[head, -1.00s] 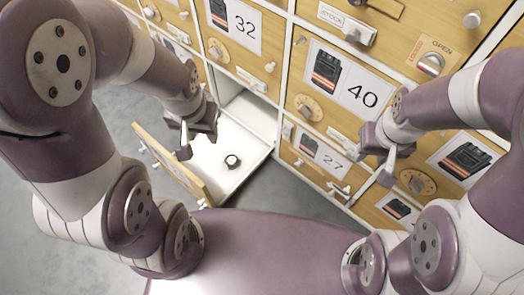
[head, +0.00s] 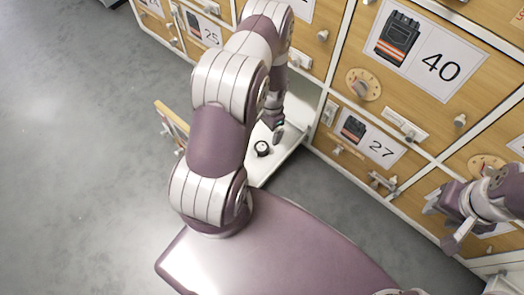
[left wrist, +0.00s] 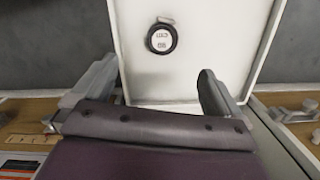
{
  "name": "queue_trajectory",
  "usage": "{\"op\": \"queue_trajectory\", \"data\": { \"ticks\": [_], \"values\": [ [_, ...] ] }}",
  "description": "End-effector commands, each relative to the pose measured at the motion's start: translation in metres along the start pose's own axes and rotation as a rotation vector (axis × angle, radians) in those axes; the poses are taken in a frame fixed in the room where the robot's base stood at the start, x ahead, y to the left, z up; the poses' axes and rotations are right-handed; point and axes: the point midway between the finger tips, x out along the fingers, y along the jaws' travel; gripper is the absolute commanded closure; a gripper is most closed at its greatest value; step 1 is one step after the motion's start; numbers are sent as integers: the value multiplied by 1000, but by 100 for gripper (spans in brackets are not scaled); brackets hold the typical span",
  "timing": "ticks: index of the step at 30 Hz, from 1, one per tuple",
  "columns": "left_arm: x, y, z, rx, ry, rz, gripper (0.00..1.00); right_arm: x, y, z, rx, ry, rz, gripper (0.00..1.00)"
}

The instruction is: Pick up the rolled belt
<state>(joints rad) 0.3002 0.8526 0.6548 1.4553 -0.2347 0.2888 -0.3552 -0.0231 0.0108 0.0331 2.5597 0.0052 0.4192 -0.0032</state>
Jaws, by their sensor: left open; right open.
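The rolled belt (head: 262,148) is a small dark coil with a pale centre. It lies on the white floor of an open drawer (head: 285,150). In the left wrist view the belt (left wrist: 161,38) shows as a black ring around a white disc with dark marks, near the drawer's left wall. My left gripper (head: 277,130) is over the drawer, just right of the belt in the head view. In the left wrist view its fingers (left wrist: 160,88) are apart and empty, with the belt beyond them. My right gripper (head: 452,222) is at the right, in front of the cabinet, open and empty.
A wooden cabinet with numbered drawers, such as drawer 40 (head: 372,88) and drawer 27 (head: 340,152), stands behind, with knobs and latches sticking out. The open drawer's wooden front (head: 172,121) stands out from the cabinet. Grey floor (head: 80,150) is free at left.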

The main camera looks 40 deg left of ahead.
Motion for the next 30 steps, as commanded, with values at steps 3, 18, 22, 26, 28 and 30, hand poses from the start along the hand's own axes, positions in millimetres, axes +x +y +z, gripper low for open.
{"op": "queue_trajectory", "data": {
  "ticks": [3, 18, 22, 26, 28, 30],
  "values": [
    [37, 0, -1, 0, -1, 1, 0, 28, 0, 3, 0, 0, 0, 57],
    [111, -2, 2, -2, 1, 0, 0, 90, 0, 11, 0, -1, 0, 57],
    [107, -3, 2, -2, 1, -1, 0, 85, 0, 10, 0, 0, 0, 57],
    [107, -3, 2, -2, 1, -1, 23, 85, 0, 10, 0, 0, 0, 57],
    [107, -2, 2, -2, 1, -1, 46, 85, 0, 10, 0, 0, 0, 57],
    [107, -2, 2, -2, 1, -1, 63, 85, 0, 10, 0, 0, 0, 57]
  ]
}}
